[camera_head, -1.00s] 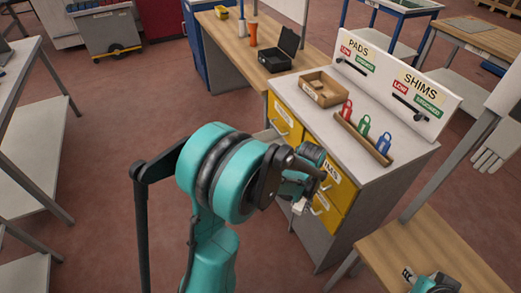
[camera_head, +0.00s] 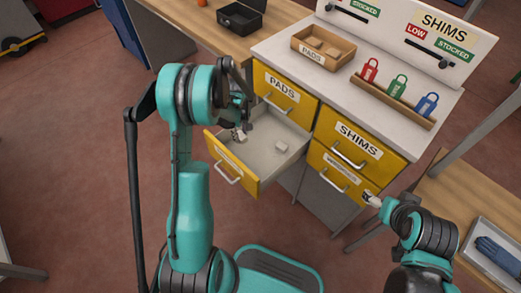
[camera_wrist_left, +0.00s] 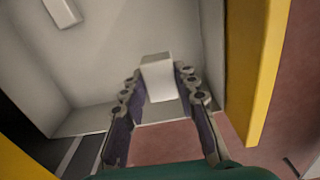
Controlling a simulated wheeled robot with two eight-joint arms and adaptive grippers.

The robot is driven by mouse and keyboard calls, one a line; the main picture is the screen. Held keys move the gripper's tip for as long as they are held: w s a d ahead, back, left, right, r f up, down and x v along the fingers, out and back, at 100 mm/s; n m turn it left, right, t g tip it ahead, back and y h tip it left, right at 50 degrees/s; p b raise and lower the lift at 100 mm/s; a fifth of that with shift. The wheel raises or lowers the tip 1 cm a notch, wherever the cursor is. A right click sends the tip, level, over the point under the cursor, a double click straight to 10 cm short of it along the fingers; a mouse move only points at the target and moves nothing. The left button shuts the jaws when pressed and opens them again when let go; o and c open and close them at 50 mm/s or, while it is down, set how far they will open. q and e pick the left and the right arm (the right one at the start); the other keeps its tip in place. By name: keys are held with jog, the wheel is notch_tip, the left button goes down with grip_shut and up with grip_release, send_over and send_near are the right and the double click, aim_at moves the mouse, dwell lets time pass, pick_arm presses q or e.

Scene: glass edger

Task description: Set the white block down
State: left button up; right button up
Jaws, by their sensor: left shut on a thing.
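My left gripper (camera_head: 243,128) is over the open drawer (camera_head: 225,160), near its left end. In the left wrist view the left gripper (camera_wrist_left: 160,82) is shut on a white block (camera_wrist_left: 157,76), held between its fingertips. The drawer floor (camera_wrist_left: 95,75) is behind the block; I cannot tell whether the block touches it. A second white block (camera_head: 281,147) lies in the drawer, apart from the gripper, and it shows in the left wrist view (camera_wrist_left: 62,12) at the top left. My right gripper (camera_head: 371,199) is beside the lower drawer's handle; its fingers are too small to read.
The yellow-fronted cabinet has closed drawers labelled PADS (camera_head: 284,90) and SHIMS (camera_head: 357,139). On its top are a PADS box (camera_head: 323,47) and a wooden rack (camera_head: 392,100) with red, green and blue tags. A wooden table (camera_head: 440,190) stands at right.

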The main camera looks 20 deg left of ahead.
aim_at(242, 153)
pick_arm(q)
notch_tip(242, 153, down, 10)
jog(key=b, duration=0.4)
jog(key=shift+a+f, duration=0.1)
jog(key=shift+a, duration=0.05)
jog(key=o, duration=1)
jog(key=shift+o, duration=0.2)
